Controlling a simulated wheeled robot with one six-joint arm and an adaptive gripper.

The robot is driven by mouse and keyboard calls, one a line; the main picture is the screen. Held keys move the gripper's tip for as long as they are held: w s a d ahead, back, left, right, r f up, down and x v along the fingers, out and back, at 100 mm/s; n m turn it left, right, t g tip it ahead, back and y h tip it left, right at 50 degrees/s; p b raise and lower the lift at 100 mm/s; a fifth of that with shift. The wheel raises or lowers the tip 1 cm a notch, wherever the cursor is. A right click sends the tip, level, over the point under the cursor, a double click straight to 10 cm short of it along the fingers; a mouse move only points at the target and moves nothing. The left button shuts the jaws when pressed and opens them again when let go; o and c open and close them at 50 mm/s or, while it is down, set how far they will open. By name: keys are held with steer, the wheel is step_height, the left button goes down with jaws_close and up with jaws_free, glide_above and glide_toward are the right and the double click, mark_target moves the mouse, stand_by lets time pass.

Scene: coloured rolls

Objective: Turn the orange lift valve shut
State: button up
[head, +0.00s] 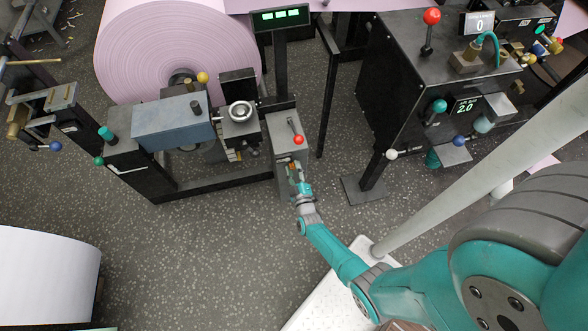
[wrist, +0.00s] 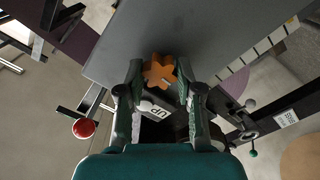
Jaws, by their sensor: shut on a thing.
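The orange lift valve (wrist: 160,71) is a lobed knob on the side of a grey metal box, seen in the wrist view. The fingers of my gripper (wrist: 161,75) stand on its left and right sides and are shut on it. A white label reading "UP" (wrist: 155,108) is just below the knob and shows upside down. In the head view my gripper (head: 296,178) is at the front face of the grey box (head: 287,126). The fingers mostly hide the valve there.
A red-knobbed lever (head: 298,139) stands on top of the box, close to my gripper; its red ball also shows in the wrist view (wrist: 83,128). A large pink roll (head: 150,50) is behind. A black machine (head: 385,90) stands to the right. Open floor (head: 200,250) lies in front.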

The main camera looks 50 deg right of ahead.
steer(key=m, duration=0.8)
steer(key=shift+m, duration=0.4)
steer(key=m, duration=0.4)
steer(key=shift+m, duration=0.3)
steer(key=shift+d+m, duration=0.1)
steer(key=shift+m, duration=1.9)
steer(key=o, duration=1.1)
steer(key=shift+o, duration=0.2)
